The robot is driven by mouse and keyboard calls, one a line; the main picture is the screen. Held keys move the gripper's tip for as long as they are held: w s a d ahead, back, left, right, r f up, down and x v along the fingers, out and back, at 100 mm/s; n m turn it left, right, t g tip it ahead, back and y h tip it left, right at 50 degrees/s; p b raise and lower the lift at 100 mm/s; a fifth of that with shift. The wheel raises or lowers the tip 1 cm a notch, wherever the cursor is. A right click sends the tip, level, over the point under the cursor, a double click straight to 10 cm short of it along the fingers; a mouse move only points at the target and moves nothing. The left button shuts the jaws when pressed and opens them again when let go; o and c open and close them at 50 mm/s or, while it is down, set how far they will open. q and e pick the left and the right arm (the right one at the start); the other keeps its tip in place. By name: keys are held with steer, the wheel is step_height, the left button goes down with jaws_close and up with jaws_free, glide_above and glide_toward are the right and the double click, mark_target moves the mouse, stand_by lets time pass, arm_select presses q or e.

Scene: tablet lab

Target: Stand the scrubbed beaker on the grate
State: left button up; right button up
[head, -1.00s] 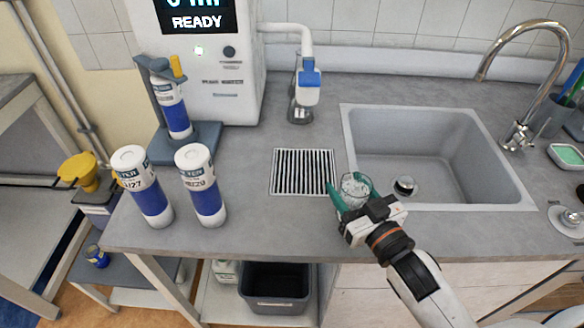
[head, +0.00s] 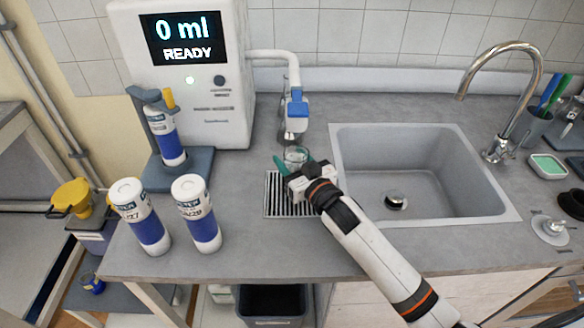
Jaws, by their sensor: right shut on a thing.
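The clear glass beaker (head: 296,155) is between the green-tipped fingers of my right gripper (head: 295,164), which is shut on it. The beaker looks upright and appears over the back part of the grate (head: 274,208). Whether it touches the grate cannot be told, because my gripper and arm cover much of the grate. The grate is a slatted metal square set in the grey counter. My left gripper is not in view.
The dispenser (head: 228,110) reads "0 ml READY"; its blue-and-white nozzle (head: 296,106) hangs just behind the beaker. The sink (head: 508,205) lies right of the grate. Two blue-banded bottles (head: 148,228) (head: 203,228) stand to the left. A bottle sits in a grey holder (head: 185,175).

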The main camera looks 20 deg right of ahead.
mark_target(292, 171)
step_height(292, 171, down, 3)
steer(key=shift+f, duration=0.25)
steer(key=shift+f, duration=0.15)
steer(key=o, duration=1)
steer(key=b+v, duration=0.1)
steer(key=v, duration=1.1)
